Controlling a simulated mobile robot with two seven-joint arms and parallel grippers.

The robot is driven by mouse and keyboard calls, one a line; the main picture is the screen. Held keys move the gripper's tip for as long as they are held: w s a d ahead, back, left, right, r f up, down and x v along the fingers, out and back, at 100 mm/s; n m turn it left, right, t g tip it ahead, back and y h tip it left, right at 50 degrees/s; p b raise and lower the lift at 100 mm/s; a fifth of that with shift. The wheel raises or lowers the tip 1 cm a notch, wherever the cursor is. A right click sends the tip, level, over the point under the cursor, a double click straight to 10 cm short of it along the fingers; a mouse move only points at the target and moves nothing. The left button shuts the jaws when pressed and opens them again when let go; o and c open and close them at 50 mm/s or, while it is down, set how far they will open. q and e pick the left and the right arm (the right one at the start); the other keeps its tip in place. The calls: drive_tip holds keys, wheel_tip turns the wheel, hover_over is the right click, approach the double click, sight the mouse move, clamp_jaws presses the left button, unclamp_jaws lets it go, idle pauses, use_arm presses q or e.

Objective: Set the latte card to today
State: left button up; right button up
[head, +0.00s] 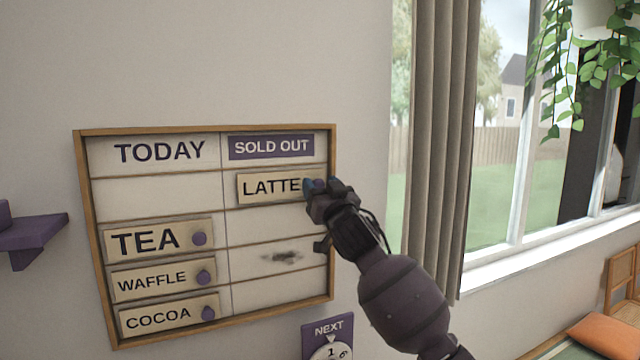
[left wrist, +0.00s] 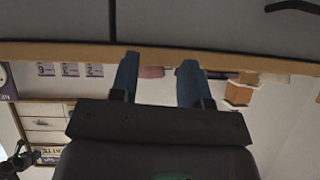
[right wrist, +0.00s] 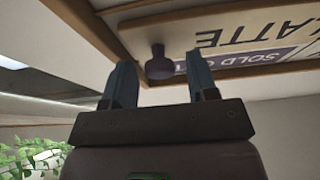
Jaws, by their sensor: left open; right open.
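The latte card (head: 268,187) sits in the top row of the SOLD OUT column, right of the empty top slot (head: 155,192) under TODAY. Its purple knob (right wrist: 158,65) shows in the right wrist view between the fingertips of my right gripper (right wrist: 158,85). That gripper (head: 320,190) is open and covers the card's right end in the head view. I cannot tell whether the fingers touch the knob. My left gripper (left wrist: 157,80) is open and empty, and shows only in its own wrist view.
The wooden-framed board (head: 82,230) hangs on the wall. Tea (head: 150,239), waffle (head: 150,281) and cocoa (head: 155,317) cards fill lower TODAY rows. A dark smudge (head: 285,257) marks the right column. A purple shelf (head: 35,235) is at left, a NEXT sign (head: 328,330) below, a curtain (head: 440,130) at right.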

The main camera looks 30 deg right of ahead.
drive_tip(key=shift+w, duration=0.15)
clamp_jaws()
idle(0.4)
drive_tip(key=shift+a, duration=0.1)
